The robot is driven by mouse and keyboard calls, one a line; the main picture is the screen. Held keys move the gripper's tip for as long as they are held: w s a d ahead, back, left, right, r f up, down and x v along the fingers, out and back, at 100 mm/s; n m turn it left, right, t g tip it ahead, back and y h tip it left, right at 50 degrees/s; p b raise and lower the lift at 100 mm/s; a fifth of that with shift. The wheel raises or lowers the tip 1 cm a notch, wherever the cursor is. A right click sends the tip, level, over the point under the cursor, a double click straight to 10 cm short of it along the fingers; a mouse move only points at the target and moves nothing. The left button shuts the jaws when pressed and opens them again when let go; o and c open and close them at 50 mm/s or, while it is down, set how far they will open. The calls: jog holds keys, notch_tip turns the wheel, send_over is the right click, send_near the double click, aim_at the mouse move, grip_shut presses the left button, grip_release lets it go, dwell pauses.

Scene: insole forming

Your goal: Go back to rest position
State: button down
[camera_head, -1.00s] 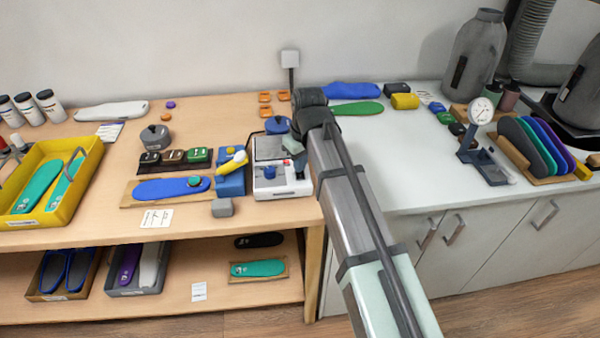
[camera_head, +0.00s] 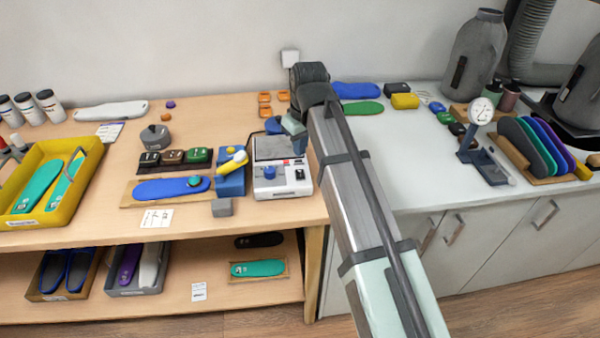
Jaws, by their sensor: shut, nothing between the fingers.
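My arm rises from the lower right, and its dark wrist joint stands above the gap between the wooden bench and the white counter. My gripper (camera_head: 291,128) is a small grey-green end below that joint, partly hidden by my arm. It is shut and empty, raised just behind and above the white scale-like device (camera_head: 283,190). The fingertips are too small to make out clearly.
A blue block with a yellow-topped piece (camera_head: 231,180) stands left of the device. A blue insole (camera_head: 165,189) lies on a board farther left. A yellow bin (camera_head: 85,185) is at the left. A dial gauge (camera_head: 480,112) and an insole rack (camera_head: 535,150) stand at right.

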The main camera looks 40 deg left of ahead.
jog(key=shift+r, duration=0.55)
jog(key=shift+w+d, duration=0.1)
